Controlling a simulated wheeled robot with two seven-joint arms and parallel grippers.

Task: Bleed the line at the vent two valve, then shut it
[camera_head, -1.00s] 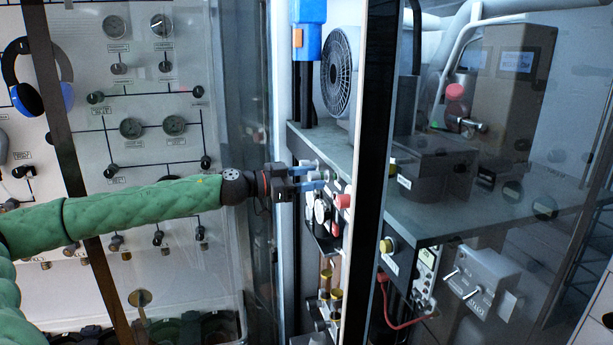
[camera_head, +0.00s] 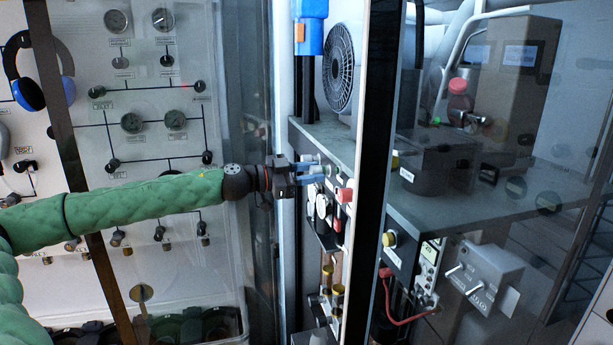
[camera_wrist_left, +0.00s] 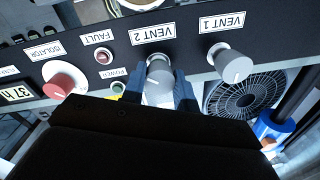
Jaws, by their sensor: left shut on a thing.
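The vent two valve is a grey knob (camera_wrist_left: 160,82) below the VENT 2 label (camera_wrist_left: 152,34), which reads upside down in the left wrist view. My left gripper (camera_wrist_left: 160,90) has a blue finger on each side of this knob and is shut on it. In the head view the left gripper (camera_head: 314,174) reaches the narrow front panel from the left; its fingers hide most of the knob there. The knob's turn position is hard to read. My right gripper is not in view.
The VENT 1 knob (camera_wrist_left: 233,64) is close on the right in the wrist view. A red isolator knob (camera_wrist_left: 66,80) and small fault lamp (camera_wrist_left: 103,56) are on the left. A glass pane edge (camera_head: 374,150) stands right of the panel in the head view.

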